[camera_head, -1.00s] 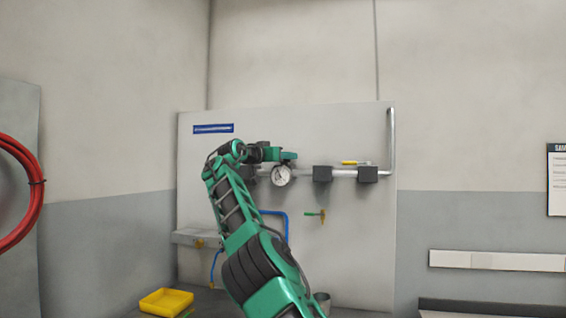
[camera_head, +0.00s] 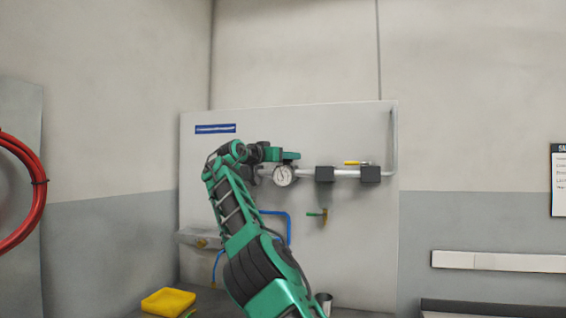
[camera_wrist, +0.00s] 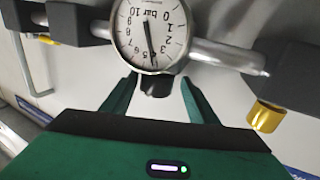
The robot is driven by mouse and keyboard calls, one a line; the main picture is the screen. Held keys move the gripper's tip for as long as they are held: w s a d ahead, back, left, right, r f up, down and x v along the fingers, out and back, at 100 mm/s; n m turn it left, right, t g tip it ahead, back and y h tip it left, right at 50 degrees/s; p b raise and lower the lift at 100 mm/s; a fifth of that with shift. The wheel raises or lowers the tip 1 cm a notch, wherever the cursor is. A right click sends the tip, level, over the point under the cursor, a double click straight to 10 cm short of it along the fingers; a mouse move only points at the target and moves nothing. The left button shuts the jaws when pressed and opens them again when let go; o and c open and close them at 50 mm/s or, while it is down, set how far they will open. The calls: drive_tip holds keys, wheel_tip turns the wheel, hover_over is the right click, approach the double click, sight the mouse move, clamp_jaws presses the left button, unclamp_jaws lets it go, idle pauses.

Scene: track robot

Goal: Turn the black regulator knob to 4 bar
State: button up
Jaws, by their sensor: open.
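The round white pressure gauge (camera_wrist: 150,30) fills the top of the wrist view, with its dial upside down. Its dark needle points down in the picture, near the 4 to 5 marks; I cannot read it exactly. The black regulator knob (camera_wrist: 155,86) shows just below the gauge. My gripper (camera_wrist: 158,81) is open, with one green finger on each side of the knob and gaps visible between fingers and knob. In the head view, my gripper (camera_head: 291,156) is at the panel just above the gauge (camera_head: 283,175); my arm hides the knob there.
A silver pipe (camera_head: 347,172) with black blocks (camera_head: 324,174) runs along the panel. A yellow handle (camera_head: 357,163) sits above it. A brass fitting (camera_wrist: 266,116) is right of my gripper in the wrist view. A yellow tray (camera_head: 168,301) stands lower left.

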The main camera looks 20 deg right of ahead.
drive_tip(key=v, duration=1)
drive_tip(key=shift+a, duration=0.35)
drive_tip(key=shift+d+r, duration=0.1)
drive_tip(key=shift+r, duration=0.05)
drive_tip(key=s+d+r+n+t+y, duration=0.1)
drive_tip(key=s+d+n+t+y, duration=0.15)
drive_tip(key=d, duration=0.35)
drive_tip(key=s+d+r+n+t+y, duration=0.1)
drive_tip(key=d+n+t+y, duration=0.2)
drive_tip(key=d, duration=0.3)
drive_tip(key=s+a+f+n+t+y, duration=0.2)
drive_tip(key=a+f+n+t+y, duration=0.1)
drive_tip(key=a+y, duration=0.25)
drive_tip(key=shift+x, duration=5.3)
drive_tip(key=shift+d+r, duration=0.1)
drive_tip(key=shift+d, duration=0.05)
drive_tip(key=c, duration=1)
